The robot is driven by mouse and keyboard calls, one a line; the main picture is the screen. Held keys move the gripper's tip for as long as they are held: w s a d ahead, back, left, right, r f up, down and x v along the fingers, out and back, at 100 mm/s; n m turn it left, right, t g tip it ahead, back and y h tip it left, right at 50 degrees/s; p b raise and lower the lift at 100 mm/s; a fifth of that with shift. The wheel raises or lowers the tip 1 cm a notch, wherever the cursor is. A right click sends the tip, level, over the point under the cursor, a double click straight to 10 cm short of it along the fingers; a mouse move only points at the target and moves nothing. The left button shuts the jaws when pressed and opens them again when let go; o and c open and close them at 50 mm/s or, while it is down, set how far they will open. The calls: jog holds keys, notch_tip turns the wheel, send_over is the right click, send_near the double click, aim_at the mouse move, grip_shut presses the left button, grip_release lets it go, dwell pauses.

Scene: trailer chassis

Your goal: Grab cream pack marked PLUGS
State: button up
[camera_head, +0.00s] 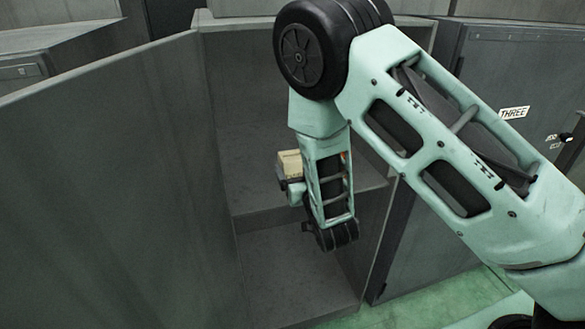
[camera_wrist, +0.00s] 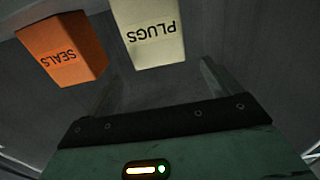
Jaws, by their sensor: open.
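The cream pack marked PLUGS (camera_wrist: 155,40) is at the top middle of the wrist view, its lettering upside down. A cream box shape, likely this pack (camera_head: 289,163), shows beside my forearm in the head view. My gripper (camera_wrist: 158,78) is open, with its two dark fingers pointing toward the pack. The pack appears ahead of the gap between the fingers, and nothing is held. I cannot tell the exact distance. In the head view my arm mostly hides the gripper.
An orange pack marked SEALS (camera_wrist: 62,50) stands close to the left of the cream pack in the wrist view. Grey stepped shelving (camera_head: 270,215) lies around my arm. A tall grey panel (camera_head: 110,190) is on the left, and a cabinet labelled THREE (camera_head: 514,113) on the right.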

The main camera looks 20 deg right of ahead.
aim_at(293, 155)
jog(key=shift+w+f, duration=0.15)
jog(key=shift+w, duration=3.35)
jog(key=c, duration=1.2)
jog(key=shift+r+p, duration=0.2)
jog(key=shift+p, duration=0.1)
